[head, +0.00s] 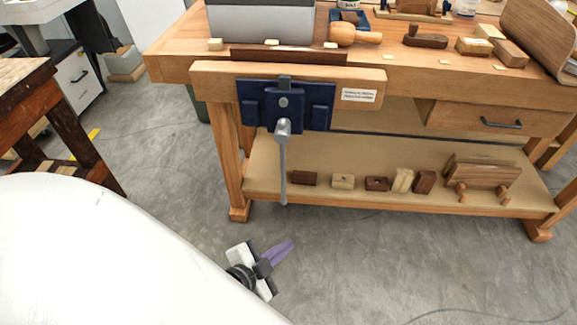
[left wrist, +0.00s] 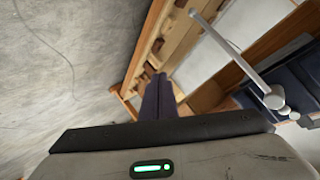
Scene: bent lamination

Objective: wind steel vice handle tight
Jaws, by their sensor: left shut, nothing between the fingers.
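The steel vice handle (head: 283,170) hangs nearly straight down from the screw of the dark blue vice (head: 318,118) on the bench front. In the left wrist view the handle (left wrist: 236,54) runs slantwise from its round hub at the right to a small end knob near the top, beside the blue vice (left wrist: 295,82). My right gripper is not in view.
The wooden workbench (head: 165,66) carries a grey box, a mallet and wood blocks. Its lower shelf (head: 350,158) holds several small blocks and a wooden plane-like piece. A dark wooden table (head: 70,125) stands at the left. The grey floor (head: 400,265) before the bench is clear.

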